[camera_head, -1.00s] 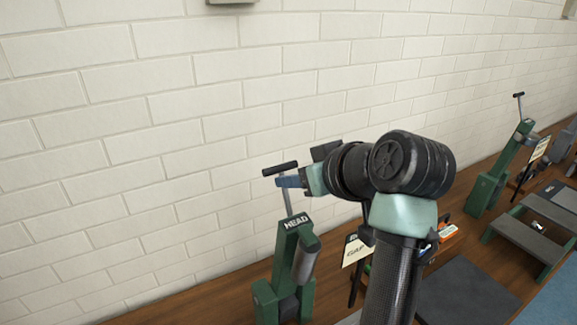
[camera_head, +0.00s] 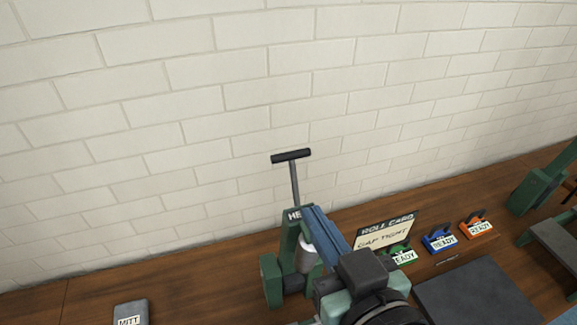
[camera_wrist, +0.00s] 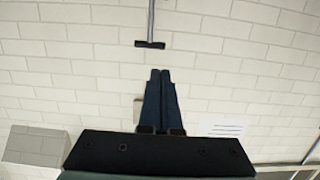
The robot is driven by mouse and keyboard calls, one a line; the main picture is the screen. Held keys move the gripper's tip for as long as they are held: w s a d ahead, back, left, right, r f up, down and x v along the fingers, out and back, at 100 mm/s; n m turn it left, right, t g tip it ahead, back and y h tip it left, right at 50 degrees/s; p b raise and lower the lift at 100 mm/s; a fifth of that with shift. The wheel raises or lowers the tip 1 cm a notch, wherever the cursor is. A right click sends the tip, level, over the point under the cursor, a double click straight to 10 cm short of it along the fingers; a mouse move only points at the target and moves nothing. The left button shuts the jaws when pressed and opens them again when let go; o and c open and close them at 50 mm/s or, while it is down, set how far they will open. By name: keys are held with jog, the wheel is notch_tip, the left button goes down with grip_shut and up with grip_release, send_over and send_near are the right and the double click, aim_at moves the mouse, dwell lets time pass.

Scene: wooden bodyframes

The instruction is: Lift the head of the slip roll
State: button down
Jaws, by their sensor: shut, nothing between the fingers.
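The slip roll's green head (camera_head: 287,239) stands by the wall, its label partly covered by my fingers. A thin rod rises from it to a black T-handle (camera_head: 291,156). A grey roller (camera_head: 305,256) shows beside the green upright. My gripper (camera_head: 308,210) has blue fingers closed together and empty. In the head view their tips overlap the upright's top, below the T-handle; I cannot tell if they touch it. In the wrist view, the shut fingers (camera_wrist: 160,72) point toward the T-handle (camera_wrist: 150,44), with a visible gap between them in the picture.
A roll card (camera_head: 384,232) stands to the right, with green (camera_head: 402,256), blue (camera_head: 438,241) and orange (camera_head: 475,226) labelled blocks. A dark flat plate (camera_head: 475,295) lies in front. A grey mitt block (camera_head: 130,312) is at lower left. The brick wall is close behind.

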jog(key=b, duration=0.1)
jog(key=p, duration=0.4)
send_near(279, 155)
jog(key=x, duration=0.5)
jog(key=shift+w+f, duration=0.1)
jog(key=shift+f, duration=0.2)
jog(key=shift+w+a+f, duration=0.25)
jog(key=shift+w, duration=0.25)
jog(key=shift+w, duration=0.1)
jog(key=shift+w+a+r+b, duration=0.1)
jog(key=shift+w+a+b, duration=0.1)
jog(key=shift+w, duration=0.4)
jog(key=shift+w+a+b, duration=0.15)
jog(key=shift+w+a, duration=0.05)
jog(key=shift+w, duration=0.45)
jog(key=shift+s+r, duration=0.1)
jog(key=shift+r, duration=0.2)
